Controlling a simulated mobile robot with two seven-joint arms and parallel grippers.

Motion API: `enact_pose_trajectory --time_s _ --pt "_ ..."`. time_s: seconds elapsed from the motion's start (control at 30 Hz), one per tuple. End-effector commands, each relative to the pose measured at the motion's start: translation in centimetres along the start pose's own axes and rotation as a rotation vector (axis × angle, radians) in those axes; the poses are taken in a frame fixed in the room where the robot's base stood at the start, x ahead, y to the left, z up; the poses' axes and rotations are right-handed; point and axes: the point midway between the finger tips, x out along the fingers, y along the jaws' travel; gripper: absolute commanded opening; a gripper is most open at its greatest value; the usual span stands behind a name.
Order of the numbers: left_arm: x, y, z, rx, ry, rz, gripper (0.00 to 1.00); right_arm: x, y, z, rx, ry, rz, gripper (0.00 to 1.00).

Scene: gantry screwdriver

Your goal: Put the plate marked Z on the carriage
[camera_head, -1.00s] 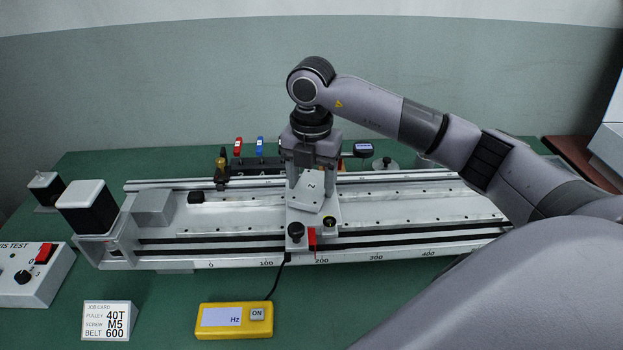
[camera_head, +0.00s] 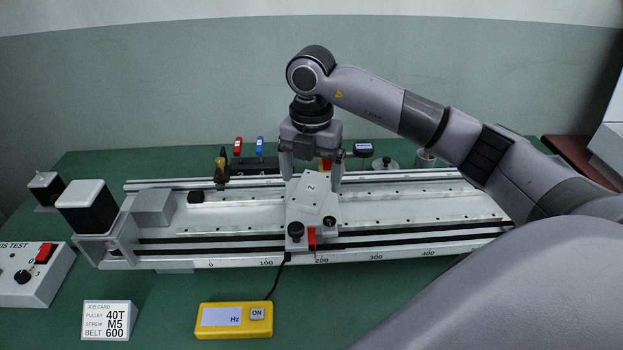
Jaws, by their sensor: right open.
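The plate marked Z (camera_head: 311,189) is a light grey square with a dark Z and small holes. It lies on the carriage (camera_head: 297,226), turned a little relative to it; whether it sits fully flat I cannot tell. The carriage sits on the rail near the 200 mark, with a black knob and a red tab at its front. My right gripper (camera_head: 312,177) points down at the plate's far end, its fingers apart on either side and clear of the plate. My left gripper is out of view.
The long rail (camera_head: 420,208) runs across the green table. Behind it stands a black rack (camera_head: 250,166) with red and blue tools. In front lie a yellow Hz meter (camera_head: 234,320), a job card (camera_head: 107,320) and a switch box (camera_head: 32,274). My right arm covers the right side.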

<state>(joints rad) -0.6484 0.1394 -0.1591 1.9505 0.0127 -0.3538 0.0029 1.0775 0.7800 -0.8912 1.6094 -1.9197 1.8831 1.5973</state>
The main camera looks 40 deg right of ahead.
Motion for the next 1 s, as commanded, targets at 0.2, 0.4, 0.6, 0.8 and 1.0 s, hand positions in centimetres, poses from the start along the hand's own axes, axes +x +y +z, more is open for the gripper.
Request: enact_pose_trajectory --time_s 0.2,0.4,0.6,0.8,1.0 --pt "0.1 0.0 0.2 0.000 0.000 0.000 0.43 -5.2 0.1 0.0 -0.001 -0.003 0.006 0.89" --pt "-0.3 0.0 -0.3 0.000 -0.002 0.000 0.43 -8.6 0.0 0.0 0.000 -0.003 0.002 0.89" --pt "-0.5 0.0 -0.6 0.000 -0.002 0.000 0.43 -10.0 0.0 0.0 0.001 -0.001 0.001 0.89" --pt "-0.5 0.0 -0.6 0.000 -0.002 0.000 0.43 -10.2 0.0 0.0 0.000 0.000 0.000 0.89" --pt "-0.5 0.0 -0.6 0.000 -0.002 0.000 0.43 -10.2 0.0 0.0 0.000 0.000 0.000 0.89"
